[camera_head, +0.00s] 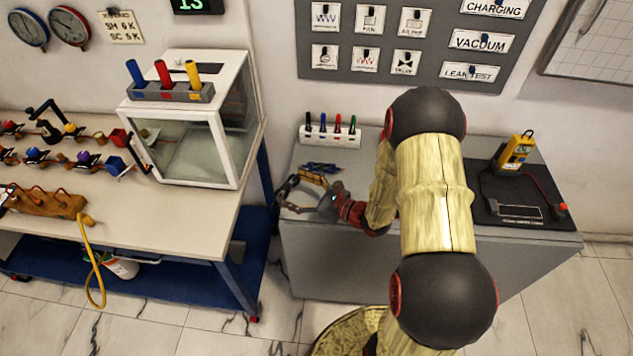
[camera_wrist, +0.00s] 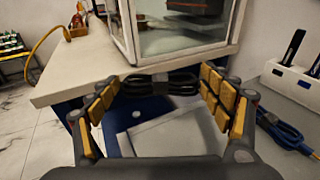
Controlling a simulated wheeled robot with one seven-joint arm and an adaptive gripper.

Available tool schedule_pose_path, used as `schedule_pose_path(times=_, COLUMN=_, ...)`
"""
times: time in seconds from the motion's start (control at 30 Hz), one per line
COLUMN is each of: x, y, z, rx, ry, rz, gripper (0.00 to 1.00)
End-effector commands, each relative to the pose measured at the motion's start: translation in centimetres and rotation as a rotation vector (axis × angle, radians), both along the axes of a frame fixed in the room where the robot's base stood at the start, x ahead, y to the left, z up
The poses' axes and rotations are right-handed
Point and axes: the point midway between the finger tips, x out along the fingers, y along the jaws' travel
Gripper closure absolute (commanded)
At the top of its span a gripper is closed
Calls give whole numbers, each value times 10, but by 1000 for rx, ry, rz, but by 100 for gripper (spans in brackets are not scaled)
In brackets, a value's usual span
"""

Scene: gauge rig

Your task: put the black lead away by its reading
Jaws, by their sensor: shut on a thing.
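A black coiled lead (camera_wrist: 160,86) lies between the two yellow-padded fingers of my gripper (camera_head: 298,192) in the wrist view. My gripper is shut on it and holds it near the left edge of the grey cabinet (camera_head: 350,250). In the head view the lead is too small to make out clearly. A blue coiled lead (camera_wrist: 282,132) lies on the cabinet to the right of my gripper; it also shows in the head view (camera_head: 322,168). A yellow meter (camera_head: 516,152) stands on a black mat (camera_head: 490,208) at the cabinet's right; its reading is too small to read.
A glass-sided white box (camera_head: 222,108) stands on the bench (camera_head: 190,215) to the left. A white holder (camera_head: 332,138) with several coloured pens stands at the cabinet's back. A grey wall board (camera_head: 432,30) carries labelled places, including CHARGING, VACUUM and LEAK TEST.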

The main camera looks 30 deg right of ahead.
Motion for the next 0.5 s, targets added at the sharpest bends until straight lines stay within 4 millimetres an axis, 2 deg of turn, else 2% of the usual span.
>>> schedule_pose_path(times=0.03, x=-12, y=-18, z=14, rx=-1, ry=-5, rz=-5, gripper=50)
schedule_pose_path(times=0.2, x=-57, y=-55, z=44, rx=-3, ry=-7, rz=22, gripper=50)
schedule_pose_path(times=0.4, x=-103, y=-78, z=66, rx=-9, ry=4, rz=47, gripper=50)
schedule_pose_path(times=0.5, x=-116, y=-84, z=72, rx=-11, ry=9, rz=55, gripper=50)
